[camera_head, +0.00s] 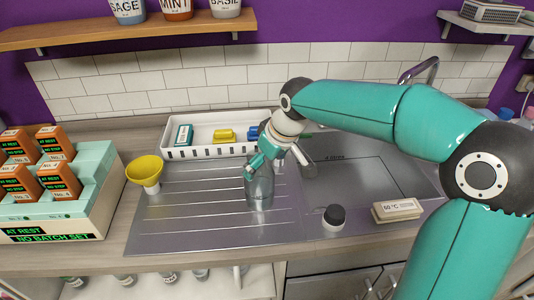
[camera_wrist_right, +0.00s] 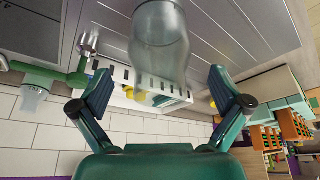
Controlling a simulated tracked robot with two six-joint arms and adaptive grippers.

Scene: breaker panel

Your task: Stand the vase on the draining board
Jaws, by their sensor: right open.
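The vase (camera_head: 260,188) is smoky, see-through grey. It appears upright on the ridged metal draining board (camera_head: 190,215), near its right part beside the sink. My right gripper (camera_head: 262,160) is at the vase's upper part in the head view and hides its top. In the right wrist view the vase (camera_wrist_right: 160,35) shows at the top of the picture, between the lines of the fingers. My right gripper (camera_wrist_right: 160,84) is open there, its two fingertips wide apart with no visible contact with the vase. My left gripper is not in view.
A white rack (camera_head: 190,153) with coloured items stands behind the board. A yellow funnel-like cup (camera_head: 144,172) is at its left edge. A dark-topped knob (camera_head: 334,217) and a labelled block (camera_head: 397,209) lie to the right. The board's front left is clear.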

